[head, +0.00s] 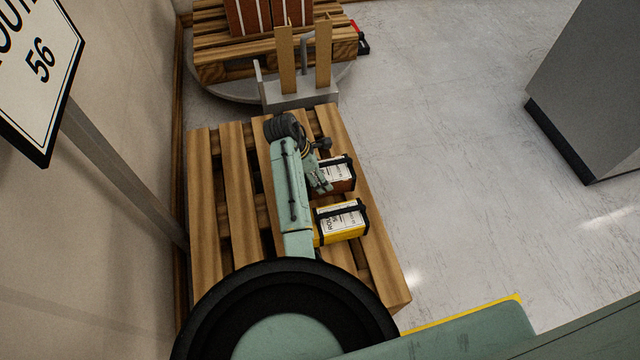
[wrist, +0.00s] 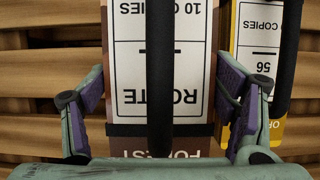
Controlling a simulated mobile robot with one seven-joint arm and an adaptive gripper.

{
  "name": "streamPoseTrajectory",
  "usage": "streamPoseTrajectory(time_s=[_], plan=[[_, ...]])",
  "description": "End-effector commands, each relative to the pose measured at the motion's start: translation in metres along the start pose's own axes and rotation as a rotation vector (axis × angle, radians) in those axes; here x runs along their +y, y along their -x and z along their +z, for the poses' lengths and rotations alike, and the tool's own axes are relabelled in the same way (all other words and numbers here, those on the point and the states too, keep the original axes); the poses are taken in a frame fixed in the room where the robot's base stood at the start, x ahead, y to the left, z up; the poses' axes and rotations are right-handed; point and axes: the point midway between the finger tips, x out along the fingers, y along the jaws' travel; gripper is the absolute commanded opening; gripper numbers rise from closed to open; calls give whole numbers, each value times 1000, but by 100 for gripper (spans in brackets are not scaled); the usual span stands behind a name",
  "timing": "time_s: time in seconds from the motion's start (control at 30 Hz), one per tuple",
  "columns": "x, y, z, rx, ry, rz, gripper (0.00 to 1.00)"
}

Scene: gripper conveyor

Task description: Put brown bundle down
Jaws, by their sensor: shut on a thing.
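The brown bundle (head: 340,175) has a white label and a black strap. It is at the right part of the near wooden pallet (head: 233,190), and I cannot tell whether it rests on the slats or hangs just above them. My gripper (head: 322,182) is shut on it. In the wrist view the brown bundle (wrist: 190,65) fills the middle, its label reading ROUTE and FOREST upside down. My gripper's two purple-padded fingers (wrist: 162,88) stand at its left and right sides. Part of the bundle is hidden by my arm in the head view.
A yellow bundle (head: 341,222) sits on the pallet close beside the brown one; it also shows in the wrist view (wrist: 265,50). Another loaded pallet (head: 215,45) stands behind. A signpost (head: 120,175) rises at left. A grey cabinet (head: 590,90) stands at right. The pallet's left slats are bare.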

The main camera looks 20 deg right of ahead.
Motion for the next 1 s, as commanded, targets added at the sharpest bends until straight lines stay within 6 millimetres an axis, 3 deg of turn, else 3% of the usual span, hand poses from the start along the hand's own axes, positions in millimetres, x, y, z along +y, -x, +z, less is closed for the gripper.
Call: streamPoseTrajectory(time_s=[0.5, 0.87, 0.9, 1.0], plan=[[1, -46, -19, -2, 0, 3, 18], [2, -50, -20, -2, -2, 5, 18], [0, -52, -22, 0, -1, 2, 80], [0, -52, -22, 0, -1, 2, 87]])
